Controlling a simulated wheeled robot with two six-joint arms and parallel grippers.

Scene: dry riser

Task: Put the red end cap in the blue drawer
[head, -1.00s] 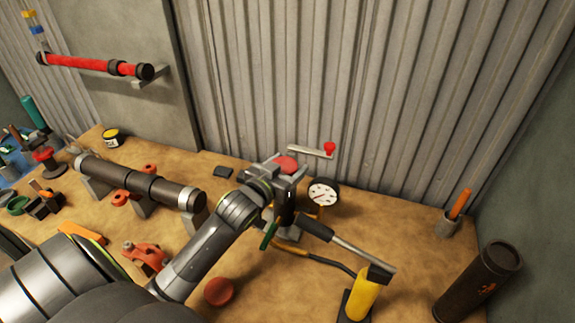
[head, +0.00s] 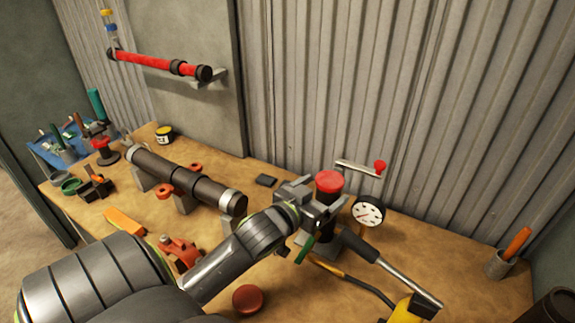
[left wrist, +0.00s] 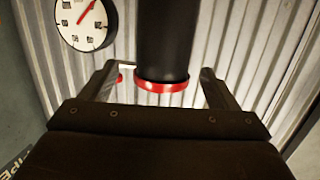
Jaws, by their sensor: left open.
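The red end cap (head: 329,181) sits on top of an upright black pipe (head: 329,208) on the bench, beside the wall. My left gripper (head: 320,196) is open at the pipe's near left side, its fingers just below the cap's level in the picture. In the left wrist view the cap (left wrist: 162,86) shows as a red rim on the dark pipe (left wrist: 163,40), between the two spread fingers with gaps on both sides. I cannot tell how far it reaches into the jaws. I see no blue drawer for certain. My right gripper is out of view.
A pressure gauge (head: 368,211) and a red-knobbed lever (head: 379,167) are close right of the pipe. A pump handle (head: 405,280) lies in front. A dark horizontal pipe (head: 180,178) crosses the bench left. A blue tray (head: 45,153) with tools stands far left. A red disc (head: 249,299) lies in front.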

